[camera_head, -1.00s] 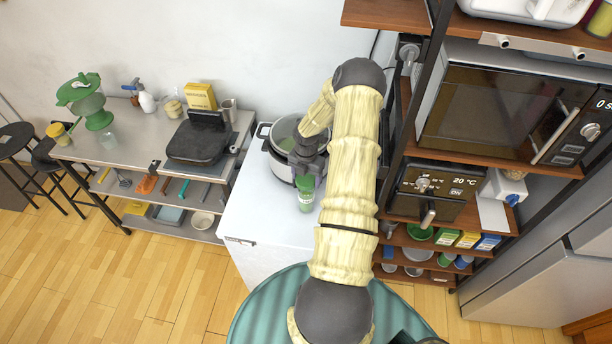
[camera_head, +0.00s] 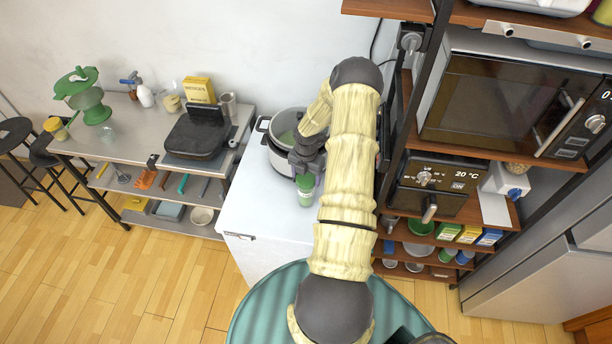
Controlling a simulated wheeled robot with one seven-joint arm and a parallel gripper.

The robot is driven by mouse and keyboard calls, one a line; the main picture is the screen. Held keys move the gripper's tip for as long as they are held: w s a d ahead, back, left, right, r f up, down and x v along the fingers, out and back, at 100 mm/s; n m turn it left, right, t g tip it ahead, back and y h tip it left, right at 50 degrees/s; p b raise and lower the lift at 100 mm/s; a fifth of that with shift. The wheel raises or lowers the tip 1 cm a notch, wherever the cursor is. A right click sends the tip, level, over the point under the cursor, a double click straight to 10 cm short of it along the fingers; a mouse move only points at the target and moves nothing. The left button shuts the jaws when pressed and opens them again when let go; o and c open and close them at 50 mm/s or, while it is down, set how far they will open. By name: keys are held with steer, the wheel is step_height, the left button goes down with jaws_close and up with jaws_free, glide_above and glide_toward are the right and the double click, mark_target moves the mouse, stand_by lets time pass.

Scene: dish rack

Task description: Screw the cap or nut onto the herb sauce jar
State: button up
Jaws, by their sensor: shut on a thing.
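The herb sauce jar (camera_head: 306,198) is a small container with a pale label, at the front of the white counter, just in front of the pot. Its green cap (camera_head: 305,181) is at the jar's top. My gripper (camera_head: 306,173) points down from above and is shut on the green cap. The cap appears to touch the jar's top, but the view is too small to tell how they fit together. The fingertips are partly hidden by the wrist.
A shelf with a microwave (camera_head: 500,105) and an oven (camera_head: 440,178) rises close on the right. The white counter (camera_head: 255,208) is clear left of the jar. A grill (camera_head: 197,132) stands on the left table.

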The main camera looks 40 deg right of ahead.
steer(key=shift+w+f+b, duration=0.15)
steer(key=shift+f+b, duration=0.55)
steer(key=shift+f, duration=0.3)
stand_by(0.5)
steer(key=shift+f, duration=0.1)
stand_by(0.3)
steer(key=m+b, duration=0.1)
steer(key=m, duration=0.1)
steer(key=shift+f+m, duration=0.1)
steer(key=shift+m, duration=1.2)
